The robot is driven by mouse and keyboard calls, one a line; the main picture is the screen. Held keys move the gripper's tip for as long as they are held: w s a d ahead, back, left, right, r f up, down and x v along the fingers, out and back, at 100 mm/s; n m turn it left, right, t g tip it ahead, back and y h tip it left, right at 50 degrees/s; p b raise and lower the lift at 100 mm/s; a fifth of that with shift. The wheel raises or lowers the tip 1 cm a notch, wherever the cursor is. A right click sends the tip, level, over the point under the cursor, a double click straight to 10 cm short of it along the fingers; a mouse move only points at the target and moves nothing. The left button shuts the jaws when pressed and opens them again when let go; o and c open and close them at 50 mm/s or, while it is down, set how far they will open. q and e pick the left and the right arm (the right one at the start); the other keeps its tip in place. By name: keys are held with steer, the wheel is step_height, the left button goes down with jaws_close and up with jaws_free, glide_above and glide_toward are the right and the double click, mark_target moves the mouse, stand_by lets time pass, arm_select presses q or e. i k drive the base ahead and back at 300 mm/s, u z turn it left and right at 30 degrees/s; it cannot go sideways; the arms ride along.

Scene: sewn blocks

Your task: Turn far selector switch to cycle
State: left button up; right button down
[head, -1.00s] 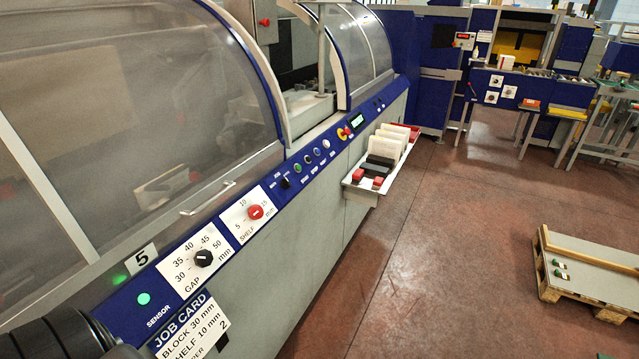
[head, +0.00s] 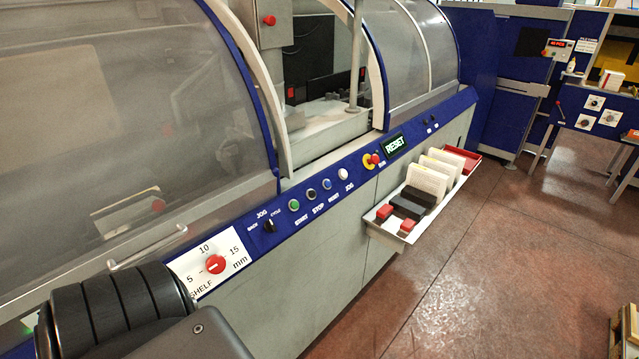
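The black selector switch (head: 268,226) sits on the machine's blue control strip, in the head view left of the middle. Its labels read BACK, JOG and CYCLE from left to right. The knob is small, and I cannot tell for certain which label it points to. One of my arms comes in at the bottom left, over the near end of the panel. No gripper fingers show in the view, and nothing touches the switch.
Right of the switch are a green START button (head: 293,205), other buttons and a red emergency stop (head: 375,159). A display (head: 395,147) reads RESET. The red shelf knob (head: 215,264) is nearer. A white tray (head: 388,236) with blocks juts from the machine.

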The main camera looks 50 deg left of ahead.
mark_target(269, 226)
steer(key=i, duration=3.05)
steer(key=u, duration=3.05)
